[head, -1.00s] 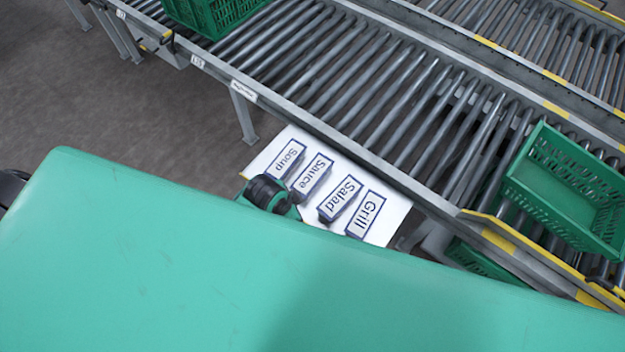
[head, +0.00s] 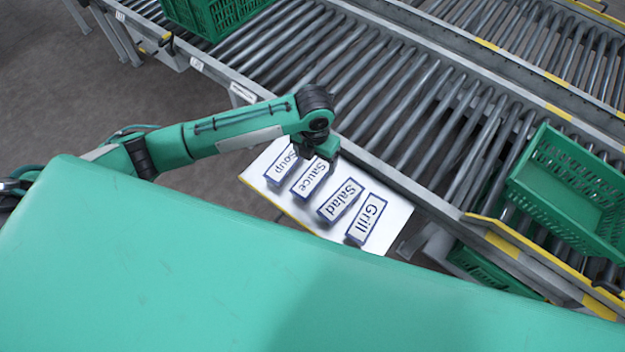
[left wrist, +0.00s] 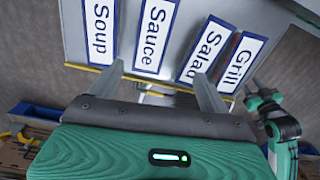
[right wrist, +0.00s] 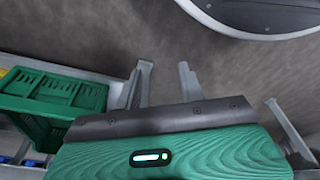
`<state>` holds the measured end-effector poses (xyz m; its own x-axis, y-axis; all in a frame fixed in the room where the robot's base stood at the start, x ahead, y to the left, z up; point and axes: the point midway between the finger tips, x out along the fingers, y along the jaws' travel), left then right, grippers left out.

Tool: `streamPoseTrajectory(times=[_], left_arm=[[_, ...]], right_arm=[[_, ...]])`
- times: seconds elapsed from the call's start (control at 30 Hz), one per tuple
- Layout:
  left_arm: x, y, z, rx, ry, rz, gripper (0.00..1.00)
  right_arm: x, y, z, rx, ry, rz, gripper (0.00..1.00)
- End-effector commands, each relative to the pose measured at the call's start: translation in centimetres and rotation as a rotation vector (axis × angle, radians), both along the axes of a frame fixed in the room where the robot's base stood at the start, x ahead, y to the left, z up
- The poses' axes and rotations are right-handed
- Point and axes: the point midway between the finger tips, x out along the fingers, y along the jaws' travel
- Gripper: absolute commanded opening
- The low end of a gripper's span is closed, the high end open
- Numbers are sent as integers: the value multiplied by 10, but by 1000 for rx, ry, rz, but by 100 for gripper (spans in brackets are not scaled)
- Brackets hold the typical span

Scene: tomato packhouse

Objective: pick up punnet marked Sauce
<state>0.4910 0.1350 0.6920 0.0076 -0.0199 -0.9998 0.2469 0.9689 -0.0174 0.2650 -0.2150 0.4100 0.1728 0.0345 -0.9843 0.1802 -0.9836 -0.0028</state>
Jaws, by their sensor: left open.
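The punnet marked Sauce (head: 311,178) lies on a white shelf (head: 318,224) between the punnets marked Soup (head: 284,166) and Salad (head: 341,200). Its face is white with a dark blue border. In the left wrist view the Sauce punnet (left wrist: 154,36) is upper centre, ahead of the fingers. My left gripper (left wrist: 163,82) is open and empty, apart from the punnet. In the head view my left gripper (head: 318,152) is above the shelf's far edge by Soup and Sauce; its fingers are hard to make out. My right gripper (right wrist: 163,68) is open and empty over grey floor.
A punnet marked Grill (head: 366,220) lies right of Salad. A roller conveyor (head: 390,90) runs behind the shelf, with a green crate (head: 570,190) at right and another (head: 210,14) at top left. A green crate (right wrist: 52,95) also shows in the right wrist view.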

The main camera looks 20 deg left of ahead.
Motion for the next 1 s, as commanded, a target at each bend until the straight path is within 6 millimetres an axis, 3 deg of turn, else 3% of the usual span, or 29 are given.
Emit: streamPoseTrajectory(times=[0.17, 0.5, 0.77, 1.0], left_arm=[[3, 6, -8, 22, 11, -72, 80], [3, 6, -71, 20, 11, -72, 80], [5, 7, -91, 21, 9, -70, 80], [11, 11, -125, 21, 10, -70, 80]], right_arm=[[1, 0, 2, 0, -2, 0, 40], [7, 3, 17, 4, -3, -2, 40], [9, 3, 22, 5, -5, -3, 40], [10, 4, 26, 4, 1, -4, 40]])
